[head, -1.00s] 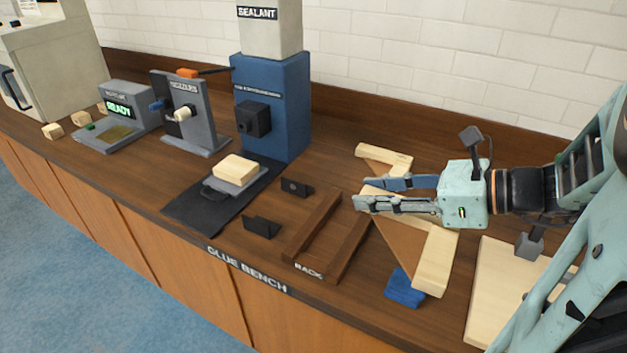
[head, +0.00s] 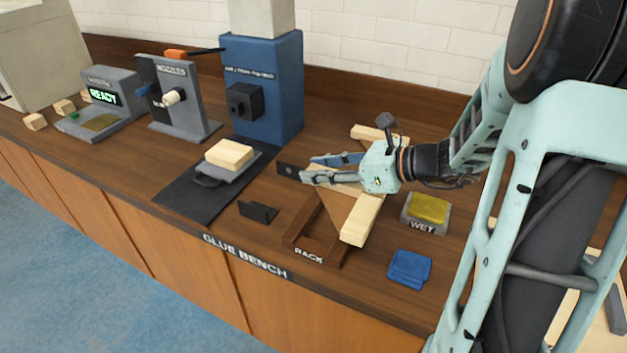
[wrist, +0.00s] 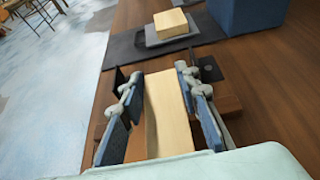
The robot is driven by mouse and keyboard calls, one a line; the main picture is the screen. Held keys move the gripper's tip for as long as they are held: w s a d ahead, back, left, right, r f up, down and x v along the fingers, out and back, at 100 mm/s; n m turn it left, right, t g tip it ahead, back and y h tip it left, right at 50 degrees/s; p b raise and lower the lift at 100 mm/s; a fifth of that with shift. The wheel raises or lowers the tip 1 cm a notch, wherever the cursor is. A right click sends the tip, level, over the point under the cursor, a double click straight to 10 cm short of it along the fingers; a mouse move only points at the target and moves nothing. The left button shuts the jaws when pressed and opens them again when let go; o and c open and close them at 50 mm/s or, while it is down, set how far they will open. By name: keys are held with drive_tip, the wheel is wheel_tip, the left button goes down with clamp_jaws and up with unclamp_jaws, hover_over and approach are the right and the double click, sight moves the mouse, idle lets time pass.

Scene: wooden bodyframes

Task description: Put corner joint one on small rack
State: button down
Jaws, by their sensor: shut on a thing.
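Corner joint one (head: 362,220) is made of pale wooden bars with a brown triangular panel between them. My gripper (head: 309,168) is shut on one of its bars; in the wrist view that bar (wrist: 168,112) lies between the two blue-padded fingers (wrist: 158,76). The small rack (head: 309,255), a dark brown wooden frame marked RACK, is at the bench's front edge. The joint is over the rack and covers its back and right parts. I cannot tell whether it rests on the rack or hangs just above it.
A pale block (head: 229,153) sits on a grey holder on a black mat (head: 180,200). Small black brackets (head: 258,212) stand left of the rack. A yellow pad marked WET (head: 429,208) and a folded blue cloth (head: 409,267) lie to its right. A blue machine (head: 275,90) stands behind.

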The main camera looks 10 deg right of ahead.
sight(317, 194)
drive_tip(key=shift+w+a+f, duration=0.35)
drive_tip(key=shift+w+f, duration=0.2)
drive_tip(key=shift+f, duration=0.2)
drive_tip(key=shift+w+f+b, duration=0.15)
drive_tip(key=shift+f+b, duration=0.2)
drive_tip(key=shift+f, duration=1.25)
drive_tip(key=shift+f, duration=0.2)
drive_tip(key=c, duration=1.5)
unclamp_jaws()
drive_tip(key=shift+o, duration=0.2)
drive_tip(key=shift+r, duration=0.15)
drive_tip(key=shift+d+r, duration=0.15)
drive_tip(key=shift+d, duration=0.05)
drive_tip(key=p+v, duration=0.1)
drive_tip(key=v, duration=1)
drive_tip(key=shift+s+d, duration=0.15)
drive_tip(key=shift+s, duration=0.15)
